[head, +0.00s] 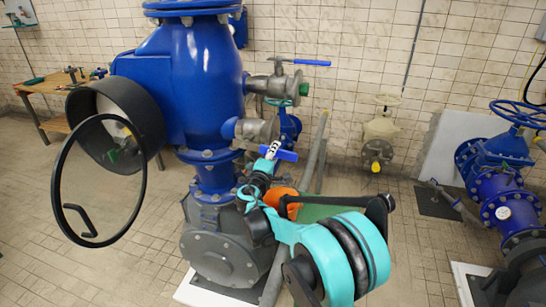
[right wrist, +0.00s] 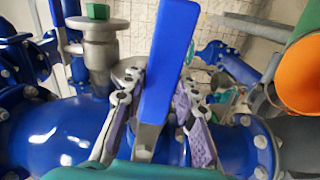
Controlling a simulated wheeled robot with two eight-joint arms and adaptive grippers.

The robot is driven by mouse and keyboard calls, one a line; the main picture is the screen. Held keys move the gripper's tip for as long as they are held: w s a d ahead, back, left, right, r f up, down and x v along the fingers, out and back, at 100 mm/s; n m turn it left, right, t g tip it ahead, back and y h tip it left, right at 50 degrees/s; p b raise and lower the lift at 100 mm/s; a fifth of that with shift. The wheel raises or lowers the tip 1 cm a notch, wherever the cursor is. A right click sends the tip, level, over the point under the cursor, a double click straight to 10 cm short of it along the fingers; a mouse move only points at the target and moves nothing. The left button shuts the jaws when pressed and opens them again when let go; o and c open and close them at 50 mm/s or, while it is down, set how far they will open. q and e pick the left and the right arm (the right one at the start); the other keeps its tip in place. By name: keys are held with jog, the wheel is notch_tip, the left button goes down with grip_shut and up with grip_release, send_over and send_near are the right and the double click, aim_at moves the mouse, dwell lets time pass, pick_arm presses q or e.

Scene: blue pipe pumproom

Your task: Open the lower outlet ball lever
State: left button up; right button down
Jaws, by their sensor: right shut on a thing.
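The lower outlet ball lever (head: 285,155) is a blue handle on the lower grey metal outlet valve (head: 257,130), on the side of the large blue vessel (head: 200,75). In the head view my right gripper (head: 270,151) reaches up to this lever from below. In the right wrist view the blue lever (right wrist: 168,65) stands long and upright between the two fingers of my right gripper (right wrist: 160,90). The gripper is shut on the lever, with one finger on each side. Parts of the valve body are hidden behind the lever and fingers. My left gripper is not in view.
An upper outlet valve with its own blue lever (head: 312,62) sits just above. An orange object (head: 287,203) lies behind my right arm. Blue pipework (head: 500,180) stands at right.

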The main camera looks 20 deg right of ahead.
jog(key=shift+r+n, duration=0.5)
jog(key=shift+r, duration=0.25)
jog(key=shift+w, duration=0.15)
jog(key=c, duration=1.2)
grip_release()
jog(key=shift+o, duration=0.2)
jog(key=shift+s+r, duration=0.1)
jog(key=shift+s, duration=0.1)
